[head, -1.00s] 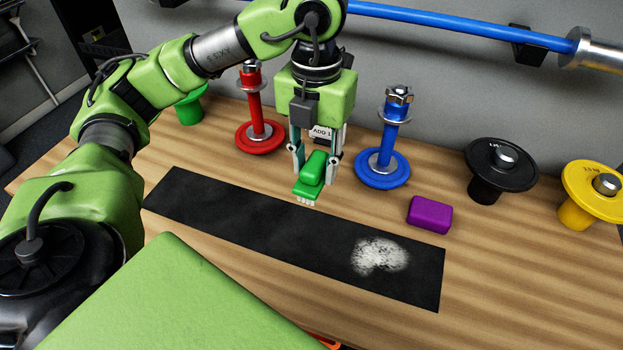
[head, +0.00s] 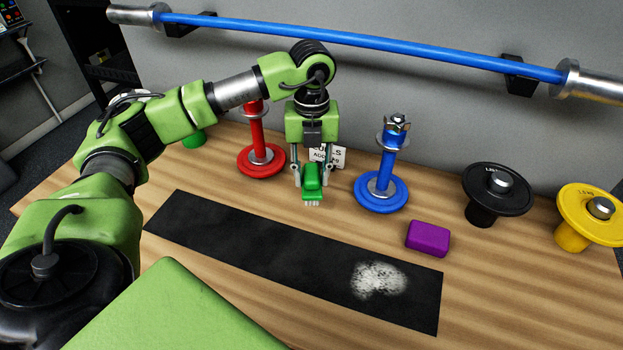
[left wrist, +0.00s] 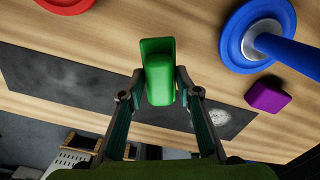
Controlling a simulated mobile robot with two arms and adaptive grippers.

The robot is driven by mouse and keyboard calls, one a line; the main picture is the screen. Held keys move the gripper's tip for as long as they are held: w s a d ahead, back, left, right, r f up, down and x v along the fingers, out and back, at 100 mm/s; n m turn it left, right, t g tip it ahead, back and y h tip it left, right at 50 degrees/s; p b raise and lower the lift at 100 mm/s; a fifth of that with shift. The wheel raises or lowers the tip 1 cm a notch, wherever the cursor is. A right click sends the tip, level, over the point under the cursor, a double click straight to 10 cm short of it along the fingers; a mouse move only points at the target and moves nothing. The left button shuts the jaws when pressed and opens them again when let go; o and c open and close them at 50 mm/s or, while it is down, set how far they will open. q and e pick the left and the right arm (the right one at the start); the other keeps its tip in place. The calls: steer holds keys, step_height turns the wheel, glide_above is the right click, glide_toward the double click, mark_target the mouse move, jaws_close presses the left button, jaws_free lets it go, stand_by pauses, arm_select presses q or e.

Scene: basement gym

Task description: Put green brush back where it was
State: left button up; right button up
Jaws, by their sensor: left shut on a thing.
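The green brush (head: 312,180), with pale bristles facing down, is between the fingers of my left gripper (head: 312,184), which is shut on it. The brush is over the wooden table (head: 470,275), behind the black mat (head: 230,232) and between the red and blue stands. I cannot tell whether the bristles touch the wood. In the left wrist view the brush (left wrist: 158,75) sits upright in the picture between the two fingers (left wrist: 160,82). My right gripper is not in view.
The red stand (head: 258,135) is left and the blue stand (head: 388,160) right. A white sign (head: 335,157) is behind the gripper. A purple block (head: 428,238), black disc (head: 497,183) and yellow disc (head: 597,208) stand at right. White powder (head: 378,279) lies on the mat.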

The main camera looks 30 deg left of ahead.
arm_select(q)
steer(key=shift+w+a+f, duration=0.25)
steer(key=shift+w+f, duration=0.1)
steer(key=shift+f, duration=0.15)
steer(key=shift+w+a+f, duration=0.25)
steer(key=shift+w+f, duration=0.1)
steer(key=shift+f, duration=0.15)
step_height(320, 180, down, 3)
steer(key=shift+w+a+f+p, duration=0.1)
steer(key=shift+w+p, duration=0.05)
steer(key=shift+p, duration=0.9)
steer(key=shift+f, duration=0.2)
steer(key=shift+f, duration=0.2)
steer(key=o, duration=1.1)
steer(key=shift+c, duration=0.2)
steer(key=shift+r, duration=0.15)
